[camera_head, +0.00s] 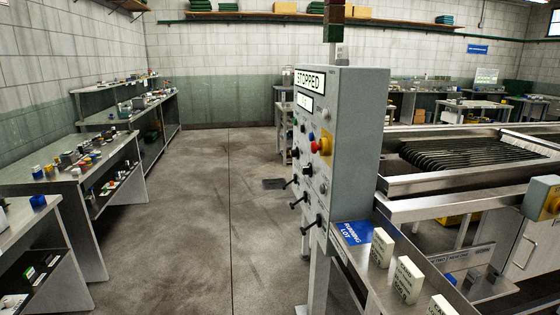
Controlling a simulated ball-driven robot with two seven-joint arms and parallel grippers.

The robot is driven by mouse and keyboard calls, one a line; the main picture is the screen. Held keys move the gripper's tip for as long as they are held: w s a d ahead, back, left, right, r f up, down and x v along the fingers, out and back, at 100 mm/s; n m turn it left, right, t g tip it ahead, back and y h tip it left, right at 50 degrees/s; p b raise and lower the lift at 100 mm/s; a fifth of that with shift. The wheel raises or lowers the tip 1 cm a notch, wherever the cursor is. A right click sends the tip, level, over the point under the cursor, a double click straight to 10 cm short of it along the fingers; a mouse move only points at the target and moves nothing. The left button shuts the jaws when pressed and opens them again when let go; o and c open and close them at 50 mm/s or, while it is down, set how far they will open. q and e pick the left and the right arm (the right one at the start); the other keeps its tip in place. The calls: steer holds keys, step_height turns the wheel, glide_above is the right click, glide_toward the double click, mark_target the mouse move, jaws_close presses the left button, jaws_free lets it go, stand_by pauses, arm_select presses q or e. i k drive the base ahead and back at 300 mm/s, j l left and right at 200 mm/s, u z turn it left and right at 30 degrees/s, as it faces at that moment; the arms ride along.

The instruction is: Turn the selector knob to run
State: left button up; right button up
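A grey control cabinet (358,150) stands at the middle, its panel face turned left and seen at a steep angle. Its top sign (310,79) reads STOPPED. A red emergency button (317,146) on a yellow plate sits mid-panel. Several black knobs or handles stick out lower down, among them an upper one (290,184), a middle one (298,202) and a low one (309,227). I cannot tell which is the selector knob, and its labels are unreadable. Neither of my grippers is in view.
A metal ledge (399,253) with white labelled blocks (406,279) and a blue sign (354,233) runs right of the cabinet. The roller machine (465,153) fills the right. Cluttered benches (70,175) line the left. The floor (205,200) between is mostly clear.

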mark_target(295, 153)
steer(key=i+j+z, duration=0.1)
steer(key=z, duration=0.15)
steer(key=i+j+z, duration=0.15)
steer(key=z, duration=0.15)
steer(key=i+j+z, duration=0.65)
steer(key=i+j, duration=0.15)
steer(key=j, duration=0.15)
